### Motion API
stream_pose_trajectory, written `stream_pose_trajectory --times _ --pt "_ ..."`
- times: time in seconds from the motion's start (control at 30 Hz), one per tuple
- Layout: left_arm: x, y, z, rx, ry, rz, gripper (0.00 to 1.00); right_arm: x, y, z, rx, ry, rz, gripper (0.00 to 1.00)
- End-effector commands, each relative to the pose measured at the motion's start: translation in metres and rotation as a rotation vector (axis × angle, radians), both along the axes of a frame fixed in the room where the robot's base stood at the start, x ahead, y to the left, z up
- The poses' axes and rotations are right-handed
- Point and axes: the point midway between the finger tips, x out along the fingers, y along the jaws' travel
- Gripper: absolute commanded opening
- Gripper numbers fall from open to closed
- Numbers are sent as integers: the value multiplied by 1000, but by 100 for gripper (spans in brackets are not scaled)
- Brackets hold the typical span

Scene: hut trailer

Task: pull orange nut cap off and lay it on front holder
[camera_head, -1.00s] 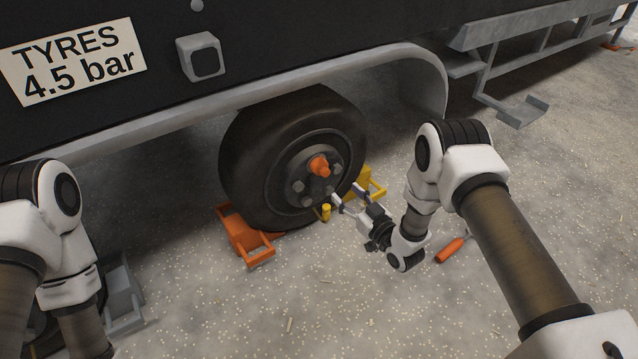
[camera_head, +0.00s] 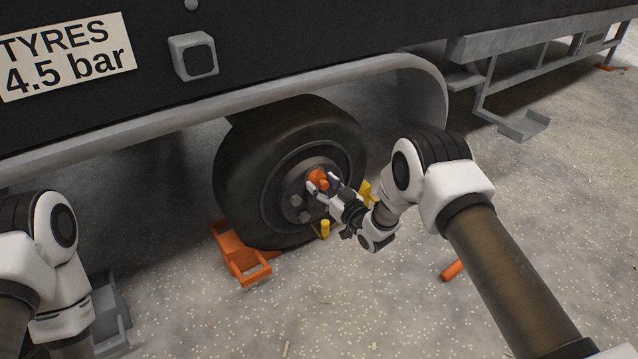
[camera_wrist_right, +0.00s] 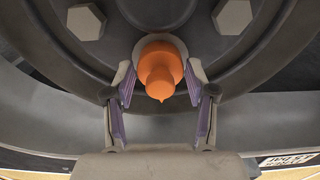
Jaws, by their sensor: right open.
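The orange nut cap (camera_head: 317,177) sits on a hub nut of the wheel (camera_head: 290,165). In the right wrist view the cap (camera_wrist_right: 160,70) points towards the camera. My right gripper (camera_head: 323,185) is at the cap in the head view. In the right wrist view its two fingers stand apart on either side of the cap, with a gap visible at each side. My left arm (camera_head: 45,240) shows at the left edge; its gripper is out of view. I cannot tell which part is the front holder.
An orange chock (camera_head: 240,255) stands against the wheel's left side, and a yellow one (camera_head: 367,192) is partly hidden behind my right gripper. A small yellow object (camera_head: 325,229) is by the tyre's foot. An orange-handled object (camera_head: 453,270) lies on the floor. The grey wheel arch (camera_head: 400,65) overhangs the wheel.

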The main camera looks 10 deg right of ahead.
Motion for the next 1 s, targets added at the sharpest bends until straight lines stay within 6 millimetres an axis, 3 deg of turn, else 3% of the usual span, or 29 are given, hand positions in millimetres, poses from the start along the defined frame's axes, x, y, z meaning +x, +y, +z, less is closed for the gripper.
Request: stream_pose_trajectory --times 0.07,0.1,0.2,1.0 --pt "0 0 0 0 0 0 43 0 0 0 0 0 0 53" --pt "0 0 0 0 0 0 43 0 0 0 0 0 0 39" --pt "0 0 0 0 0 0 43 0 0 0 0 0 0 8" --pt "0 0 20 0 1 0 43 -23 -8 1 0 0 0 8"
